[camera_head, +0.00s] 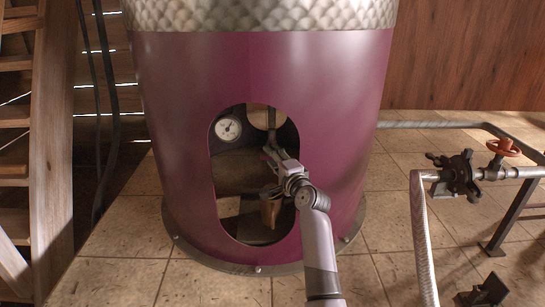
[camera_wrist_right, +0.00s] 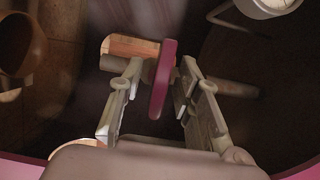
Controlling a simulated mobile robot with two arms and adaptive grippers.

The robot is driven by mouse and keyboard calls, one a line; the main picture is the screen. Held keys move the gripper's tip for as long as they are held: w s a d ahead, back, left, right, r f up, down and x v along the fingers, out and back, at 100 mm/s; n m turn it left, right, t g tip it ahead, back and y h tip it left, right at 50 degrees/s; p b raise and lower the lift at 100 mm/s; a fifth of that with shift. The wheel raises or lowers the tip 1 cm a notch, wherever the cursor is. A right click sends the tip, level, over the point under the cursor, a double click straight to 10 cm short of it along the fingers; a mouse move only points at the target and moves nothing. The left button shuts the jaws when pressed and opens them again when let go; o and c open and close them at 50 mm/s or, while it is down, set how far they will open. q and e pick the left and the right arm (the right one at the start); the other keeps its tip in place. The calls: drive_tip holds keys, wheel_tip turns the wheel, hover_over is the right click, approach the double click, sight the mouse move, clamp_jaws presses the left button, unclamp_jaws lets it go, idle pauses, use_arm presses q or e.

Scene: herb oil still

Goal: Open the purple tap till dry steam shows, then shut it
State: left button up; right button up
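The purple tap (camera_wrist_right: 163,80) is a flat upright handle on a pipe inside the opening of the large purple drum. In the head view only a small bit of it shows, mostly hidden by my gripper. My right gripper (camera_head: 274,160) reaches through the opening from the right. In the right wrist view its two fingers (camera_wrist_right: 158,95) stand open on either side of the tap handle, with gaps between fingers and handle. I cannot make out any clear steam. My left gripper is in neither view.
A white dial gauge (camera_head: 228,128) sits inside at the left. A red-wheeled valve (camera_head: 503,147) on a pipe stands at the right. A wooden ladder (camera_head: 52,150) stands at the left.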

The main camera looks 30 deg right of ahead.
drive_tip(key=shift+w, duration=0.35)
clamp_jaws()
idle(0.4)
